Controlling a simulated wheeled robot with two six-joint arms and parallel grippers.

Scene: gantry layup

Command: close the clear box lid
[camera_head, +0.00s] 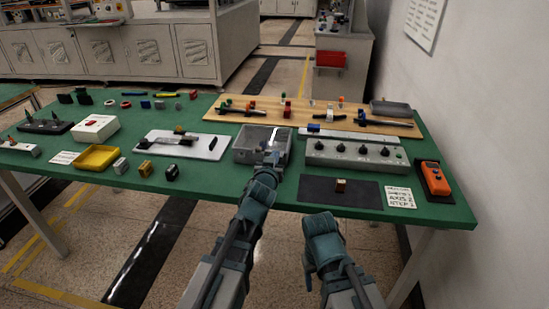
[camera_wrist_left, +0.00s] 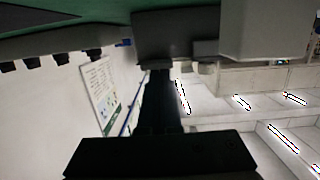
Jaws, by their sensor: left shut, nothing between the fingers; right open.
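The clear box (camera_head: 243,157), grey and see-through, stands at the table's near middle. Its lid cannot be clearly told apart from the box walls; a bright streak shows at its back right. My left gripper (camera_head: 272,157) is at the box's front right, shut with nothing in it. In the left wrist view, the shut fingers (camera_wrist_left: 160,98) show dark below a grey block that may be part of the box; whether they touch it cannot be told. My right arm ends in front of the table's near edge, and its fingers are hidden.
A white board (camera_head: 208,146) with a dark tool lies left of the box. A grey panel with knobs (camera_head: 355,155) stands to its right. A wooden board (camera_head: 245,114) with tools lies behind. A dark mat (camera_head: 318,190) and an orange device (camera_head: 435,178) are at front right.

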